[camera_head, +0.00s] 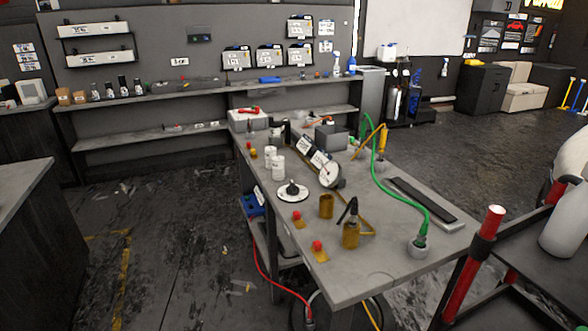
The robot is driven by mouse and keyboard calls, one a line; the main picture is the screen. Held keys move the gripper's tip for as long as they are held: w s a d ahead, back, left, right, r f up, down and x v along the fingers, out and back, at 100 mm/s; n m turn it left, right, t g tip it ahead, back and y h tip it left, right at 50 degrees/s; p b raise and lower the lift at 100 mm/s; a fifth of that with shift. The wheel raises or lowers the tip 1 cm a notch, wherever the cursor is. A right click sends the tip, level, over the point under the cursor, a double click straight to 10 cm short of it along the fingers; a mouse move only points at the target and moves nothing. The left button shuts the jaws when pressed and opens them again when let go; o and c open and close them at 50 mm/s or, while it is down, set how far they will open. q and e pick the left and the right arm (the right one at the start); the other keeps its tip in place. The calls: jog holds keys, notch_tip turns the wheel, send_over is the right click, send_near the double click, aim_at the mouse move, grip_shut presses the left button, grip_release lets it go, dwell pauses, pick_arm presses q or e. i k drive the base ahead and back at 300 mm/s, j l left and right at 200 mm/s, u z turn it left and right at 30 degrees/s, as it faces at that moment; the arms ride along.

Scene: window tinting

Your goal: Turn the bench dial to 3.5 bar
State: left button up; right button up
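On the bench (345,280), a round white plate with a black knob (292,190) lies near the left edge; it looks like the bench dial. Its markings and the knob's setting are too small to read. Behind it to the right stands a round white gauge (327,170), tilted, with a white label (304,147) next to it. The gauge's reading cannot be made out. Neither of my grippers shows in this view.
White canisters (277,168), a brass cup (326,206), a brass spray bottle (351,232) and red-topped brass pieces (318,250) stand near the dial. A green hose (400,195) crosses the bench's right side. A dark cart (505,255) stands at the right.

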aim_at(293, 190)
jog(key=i+j+z, duration=0.15)
jog(key=i+j, duration=0.35)
jog(key=i+j+z, duration=0.15)
jog(key=i+j, duration=0.35)
jog(key=i+j+z, duration=0.15)
jog(key=i+j, duration=0.3)
jog(key=j, duration=0.25)
